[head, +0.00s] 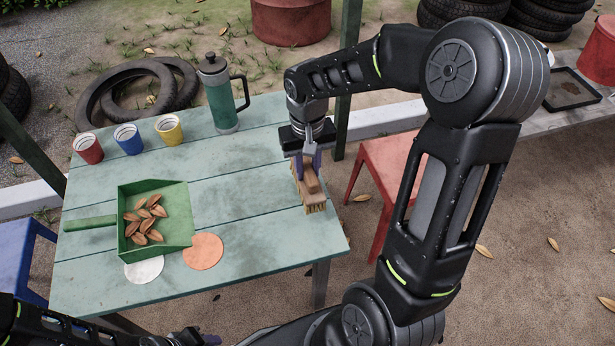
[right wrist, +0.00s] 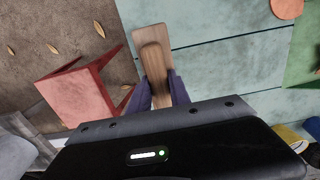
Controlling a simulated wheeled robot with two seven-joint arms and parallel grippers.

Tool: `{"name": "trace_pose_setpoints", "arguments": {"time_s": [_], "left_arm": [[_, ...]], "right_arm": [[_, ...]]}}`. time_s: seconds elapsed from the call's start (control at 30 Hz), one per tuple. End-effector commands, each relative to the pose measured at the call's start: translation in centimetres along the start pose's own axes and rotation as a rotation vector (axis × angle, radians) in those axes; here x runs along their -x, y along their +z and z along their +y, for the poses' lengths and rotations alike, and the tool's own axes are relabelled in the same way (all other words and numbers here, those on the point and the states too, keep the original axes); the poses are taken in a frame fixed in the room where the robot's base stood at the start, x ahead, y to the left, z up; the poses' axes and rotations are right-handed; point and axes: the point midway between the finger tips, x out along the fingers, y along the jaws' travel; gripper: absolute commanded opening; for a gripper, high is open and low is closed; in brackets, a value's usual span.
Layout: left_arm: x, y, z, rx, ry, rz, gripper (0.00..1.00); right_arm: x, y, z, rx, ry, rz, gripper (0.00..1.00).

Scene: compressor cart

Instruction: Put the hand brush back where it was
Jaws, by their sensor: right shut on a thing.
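The wooden hand brush (head: 312,193) has a tan block, a brown handle and pale bristles. My right gripper (head: 306,166) is shut on its handle at the right edge of the table; I cannot tell whether the bristles touch the tabletop. In the right wrist view the brush (right wrist: 151,42) extends away from between the purple fingers (right wrist: 158,92), beside the table's edge. My left gripper (head: 200,340) shows only partly at the bottom edge of the head view, so its jaws cannot be read.
A green dustpan (head: 180,243) holds several brown leaves on the pale green table (head: 235,185). White (head: 144,269) and orange (head: 203,251) discs lie near it. Red, blue and yellow cups and a green flask (head: 220,95) stand behind. A red stool (head: 385,180) stands right of the table.

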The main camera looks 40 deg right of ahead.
Motion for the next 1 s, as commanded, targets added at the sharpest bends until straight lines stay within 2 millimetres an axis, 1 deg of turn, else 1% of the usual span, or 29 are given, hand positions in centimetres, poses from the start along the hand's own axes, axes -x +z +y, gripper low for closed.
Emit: {"name": "trace_pose_setpoints", "arguments": {"time_s": [0.2, 0.27, 0.57, 0.67, 0.7, 0.93, 0.97, 1.0], "left_arm": [[-0.7, 0.0, -0.3, 0.000, 0.000, 0.000, 0.36], [-0.8, 0.0, -0.3, 0.001, 0.000, 0.000, 0.36], [-0.8, 0.0, -0.3, 0.001, 0.000, 0.000, 0.36], [-1.0, 0.0, -0.4, 0.001, 0.000, 0.000, 0.36], [-1.0, 0.0, -0.4, 0.001, 0.000, 0.000, 0.36], [-0.9, 0.0, -0.4, 0.001, 0.000, 0.000, 0.36], [-0.9, 0.0, -0.4, 0.001, 0.000, 0.000, 0.36], [-0.9, 0.0, -0.4, 0.001, 0.000, 0.000, 0.36]], "right_arm": [[-2.9, 0.1, 0.0, 0.000, 0.000, -0.003, 0.00], [-3.5, 0.0, 0.0, 0.001, 0.000, -0.002, 0.00], [-3.6, 0.0, 0.0, 0.001, 0.000, 0.000, 0.00], [-4.0, 0.0, 0.0, 0.001, 0.000, 0.000, 0.00], [-4.0, 0.0, 0.0, 0.000, 0.000, -0.001, 0.24], [-4.0, 0.0, 0.0, 0.000, 0.000, -0.001, 0.43], [-4.0, 0.0, 0.0, 0.000, 0.000, -0.001, 0.45], [-4.0, 0.1, 0.0, 0.000, 0.000, -0.001, 0.45]]}}
